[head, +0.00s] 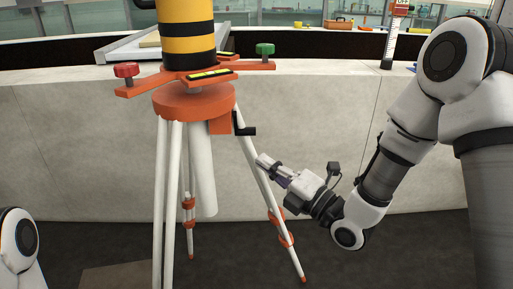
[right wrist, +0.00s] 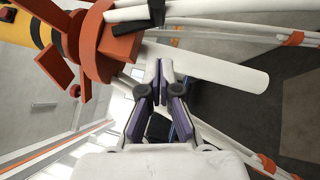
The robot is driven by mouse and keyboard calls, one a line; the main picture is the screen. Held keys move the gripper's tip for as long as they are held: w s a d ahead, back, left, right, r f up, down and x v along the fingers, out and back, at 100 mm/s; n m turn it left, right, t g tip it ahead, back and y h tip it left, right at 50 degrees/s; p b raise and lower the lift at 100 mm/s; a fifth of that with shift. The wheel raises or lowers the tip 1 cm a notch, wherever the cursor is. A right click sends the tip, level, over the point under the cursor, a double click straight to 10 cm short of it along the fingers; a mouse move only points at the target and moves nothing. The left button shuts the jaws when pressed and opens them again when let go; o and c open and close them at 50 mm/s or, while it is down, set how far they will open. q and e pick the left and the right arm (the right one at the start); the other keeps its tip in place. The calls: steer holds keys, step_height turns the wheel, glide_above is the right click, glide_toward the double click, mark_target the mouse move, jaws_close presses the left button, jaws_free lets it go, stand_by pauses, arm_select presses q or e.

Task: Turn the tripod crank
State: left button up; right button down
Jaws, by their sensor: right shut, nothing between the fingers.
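The tripod (head: 170,190) has an orange head and white legs, and stands upright before a pale wall. Its small black crank (head: 243,128) sticks out at the right side of an orange block under the head. In the right wrist view the crank (right wrist: 157,12) shows at the top edge, partly cut off. My right gripper (head: 261,162) is shut and empty, below and a little right of the crank, apart from it. In the right wrist view its fingers (right wrist: 160,68) lie together in front of the white centre column (right wrist: 215,68). My left gripper is out of view.
A yellow and black banded cylinder (head: 187,35) stands on the tripod head. Red (head: 126,70) and green (head: 265,49) knobs sit on the orange arms. The pale wall (head: 315,110) is behind. Free room lies right of the crank.

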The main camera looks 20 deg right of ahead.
mark_target(251, 135)
steer(key=w, duration=0.1)
steer(key=w+r, duration=0.1)
steer(key=w, duration=0.1)
steer(key=w+p, duration=0.1)
steer(key=w, duration=0.1)
steer(key=shift+w+a+r, duration=0.25)
steer(key=shift+r, duration=0.1)
steer(key=shift+w+d, duration=0.1)
steer(key=shift+w, duration=0.2)
steer(key=shift+f+b, duration=0.15)
steer(key=shift+b, duration=0.3)
steer(key=n+y+b, duration=0.1)
steer(key=b, duration=0.2)
steer(key=w+n+b, duration=0.1)
steer(key=b, duration=0.2)
steer(key=shift+w+d+f+t+y, duration=0.2)
steer(key=shift+f+t+y, duration=0.1)
steer(key=shift+t+y, duration=0.1)
steer(key=shift+w+r+n+b, duration=0.1)
steer(key=shift+r+n+b, duration=0.35)
steer(key=shift+r+n, duration=0.05)
